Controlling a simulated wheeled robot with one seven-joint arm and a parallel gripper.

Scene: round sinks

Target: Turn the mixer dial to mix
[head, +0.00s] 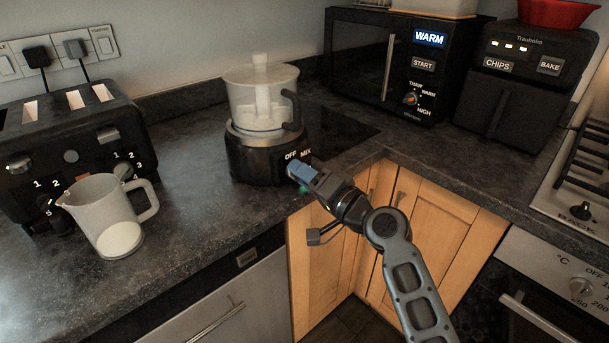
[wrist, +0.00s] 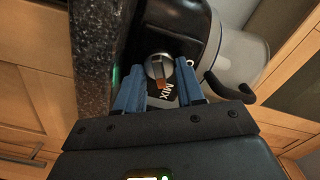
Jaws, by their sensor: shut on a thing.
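The mixer (head: 262,140) is a black base with a clear jug, standing at the counter's edge. Its OFF and MIX labels show on the front, above my gripper (head: 301,173). In the head view my blue fingers hide the dial. In the wrist view the round silver dial (wrist: 159,67) lies between the two blue fingertips of my gripper (wrist: 159,74), and my gripper is shut on it. An orange mark shows on the dial, near the MIX label (wrist: 168,92). I cannot tell exactly which setting it points to.
A black toaster (head: 70,145) and a white jug (head: 110,215) stand at left. A microwave (head: 385,65) and a black fryer (head: 520,85) stand at the back right. Wooden cabinets (head: 430,215) lie below the counter's inner corner.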

